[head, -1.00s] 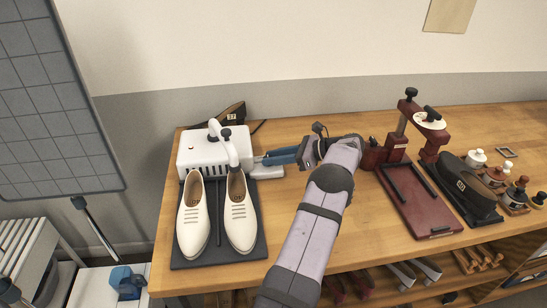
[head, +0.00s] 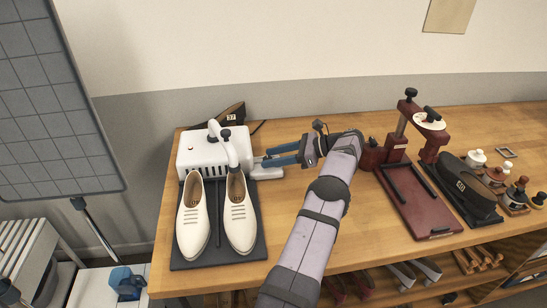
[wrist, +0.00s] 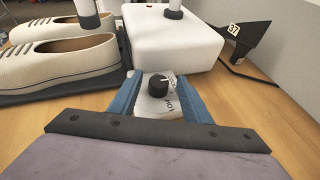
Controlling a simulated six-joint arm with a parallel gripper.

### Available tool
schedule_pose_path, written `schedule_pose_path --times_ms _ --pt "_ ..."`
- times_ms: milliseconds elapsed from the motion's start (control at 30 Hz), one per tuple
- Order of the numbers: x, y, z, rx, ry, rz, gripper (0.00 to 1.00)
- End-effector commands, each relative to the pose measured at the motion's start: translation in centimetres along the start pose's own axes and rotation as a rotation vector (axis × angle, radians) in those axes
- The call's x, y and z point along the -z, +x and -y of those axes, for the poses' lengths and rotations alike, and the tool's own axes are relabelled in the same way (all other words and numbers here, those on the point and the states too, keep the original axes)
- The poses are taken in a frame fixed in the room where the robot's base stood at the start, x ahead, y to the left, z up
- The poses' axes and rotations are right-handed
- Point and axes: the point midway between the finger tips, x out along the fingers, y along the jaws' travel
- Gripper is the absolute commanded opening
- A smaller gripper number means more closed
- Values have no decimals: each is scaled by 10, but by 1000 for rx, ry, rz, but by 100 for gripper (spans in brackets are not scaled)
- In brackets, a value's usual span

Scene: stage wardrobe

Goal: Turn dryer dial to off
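The dryer (head: 205,158) is a white box at the left back of the bench, with a bent spout. Its black dial (wrist: 158,84) stands on a small white ledge (head: 268,172) at the dryer's right side. Lettering beside the dial is partly visible but I cannot read its setting; a pale mark shows on the knob. My gripper (head: 262,159) reaches the ledge from the right, its two blue fingers apart. In the wrist view, my gripper's fingers (wrist: 160,90) stand either side of the dial with gaps visible. A small reddish spot (head: 191,149) shows on the dryer's top.
Cream shoes (head: 240,215) stand on a dark mat (head: 218,258) in front of the dryer. A dark red press (head: 420,205) stands right of my arm. The bench front between mat and arm is clear.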

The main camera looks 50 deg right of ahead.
Motion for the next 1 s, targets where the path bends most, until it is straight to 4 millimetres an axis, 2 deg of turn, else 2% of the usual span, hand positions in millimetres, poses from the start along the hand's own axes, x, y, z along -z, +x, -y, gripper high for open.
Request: schedule_pose_path --times_ms 200,367,800,1000 --pt "0 0 -1 -2 1 -1 44" --pt "-10 -4 -1 -2 -1 -1 44" --pt "-74 -30 -4 0 -2 0 44" --pt "-89 -37 -5 0 0 0 44"
